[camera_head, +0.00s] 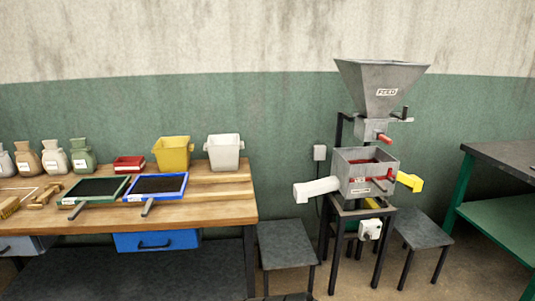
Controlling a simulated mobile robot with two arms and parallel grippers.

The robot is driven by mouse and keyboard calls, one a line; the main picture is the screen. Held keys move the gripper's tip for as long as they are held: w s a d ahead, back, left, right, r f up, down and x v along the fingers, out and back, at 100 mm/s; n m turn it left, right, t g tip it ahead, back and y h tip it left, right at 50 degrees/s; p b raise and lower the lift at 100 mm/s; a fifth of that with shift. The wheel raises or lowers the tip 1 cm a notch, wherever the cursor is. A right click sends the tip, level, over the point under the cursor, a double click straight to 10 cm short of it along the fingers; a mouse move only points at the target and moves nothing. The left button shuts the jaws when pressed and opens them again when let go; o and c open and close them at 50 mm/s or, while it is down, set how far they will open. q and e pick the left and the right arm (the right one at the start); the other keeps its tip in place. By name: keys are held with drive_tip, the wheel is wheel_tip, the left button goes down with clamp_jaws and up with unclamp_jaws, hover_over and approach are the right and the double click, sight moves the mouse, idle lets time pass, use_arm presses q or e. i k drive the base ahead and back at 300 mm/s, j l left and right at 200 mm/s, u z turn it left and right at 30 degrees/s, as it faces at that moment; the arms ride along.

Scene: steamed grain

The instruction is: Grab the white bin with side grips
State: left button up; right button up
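The white bin (223,152) stands upright at the back right end of the wooden workbench (222,197). It widens toward its top, and small grips stick out at its sides near the rim. A yellow bin (173,153) of similar shape stands just to its left, with a small gap between them. Neither of my grippers is in view, and nothing touches the white bin.
A green-framed tray (97,188) and a blue-framed tray (157,186) lie in front of the bins. A red box (129,163) and several sacks stand left. A mill with a grey hopper (382,85) stands right, beside a low stool (286,243).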

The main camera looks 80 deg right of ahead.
sight(223, 149)
drive_tip(key=z, duration=2.4)
